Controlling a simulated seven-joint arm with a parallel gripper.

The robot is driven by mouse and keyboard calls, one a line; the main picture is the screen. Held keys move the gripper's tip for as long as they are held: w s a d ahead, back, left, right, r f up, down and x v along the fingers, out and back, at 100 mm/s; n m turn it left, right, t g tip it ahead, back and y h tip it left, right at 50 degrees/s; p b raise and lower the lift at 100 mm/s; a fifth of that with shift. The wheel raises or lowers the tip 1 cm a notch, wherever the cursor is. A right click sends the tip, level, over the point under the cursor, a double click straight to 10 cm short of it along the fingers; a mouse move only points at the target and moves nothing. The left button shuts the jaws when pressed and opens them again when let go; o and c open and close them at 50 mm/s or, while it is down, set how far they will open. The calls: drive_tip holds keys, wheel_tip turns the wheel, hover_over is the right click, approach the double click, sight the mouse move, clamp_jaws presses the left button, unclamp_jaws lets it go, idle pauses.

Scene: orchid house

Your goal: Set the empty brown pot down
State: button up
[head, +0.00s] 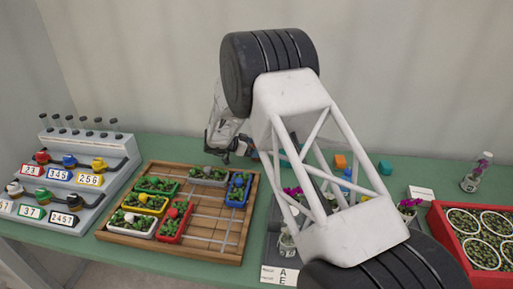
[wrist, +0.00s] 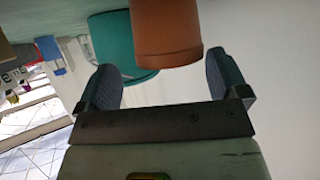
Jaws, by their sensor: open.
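The brown pot (wrist: 165,32) shows large at the top of the wrist view, just beyond and between the tips of my gripper (wrist: 162,62). My gripper is open, with one dark finger on each side and a gap between each finger and the pot. The picture seems upside down, with the green bench at the top, and the pot appears to stand there. In the head view, a small reddish-brown patch (head: 241,149) beside my gripper may be this pot. My arm hides much of that area.
A teal pot (wrist: 118,38) is close beside the brown one. In the head view, a wooden tray (head: 196,254) of small planters lies at centre left, a stepped rack (head: 68,150) stands at far left, and a red crate (head: 440,235) at right.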

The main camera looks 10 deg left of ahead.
drive_tip(key=v, duration=1)
drive_tip(key=shift+r, duration=0.4)
drive_tip(key=shift+w, duration=0.2)
drive_tip(key=w+d+r+n+t+y, duration=0.1)
drive_tip(key=d+r+t+y, duration=0.2)
drive_tip(key=d+r, duration=0.35)
drive_tip(key=w+d+r+n+t+y, duration=0.2)
drive_tip(key=d+r+y, duration=0.15)
drive_tip(key=r, duration=0.65)
drive_tip(key=s+d+r+n+y, duration=0.4)
drive_tip(key=s+d+r+y, duration=0.2)
drive_tip(key=s+d+r, duration=0.5)
drive_tip(key=s+d+f+n+g, duration=0.1)
drive_tip(key=s+d, duration=0.6)
drive_tip(key=s, duration=0.8)
drive_tip(key=s+d+f+n+g+h, duration=0.1)
drive_tip(key=s+d+f+g, duration=0.2)
drive_tip(key=s, duration=1.3)
drive_tip(key=s+d+f+n+g+h, duration=0.1)
drive_tip(key=s+d+g, duration=0.4)
drive_tip(key=s+d, duration=0.6)
drive_tip(key=s+f, duration=0.1)
drive_tip(key=s, duration=0.3)
drive_tip(key=shift+s+d+f+n+g, duration=0.2)
drive_tip(key=shift+d+n+g, duration=0.1)
drive_tip(key=shift+d+n, duration=0.1)
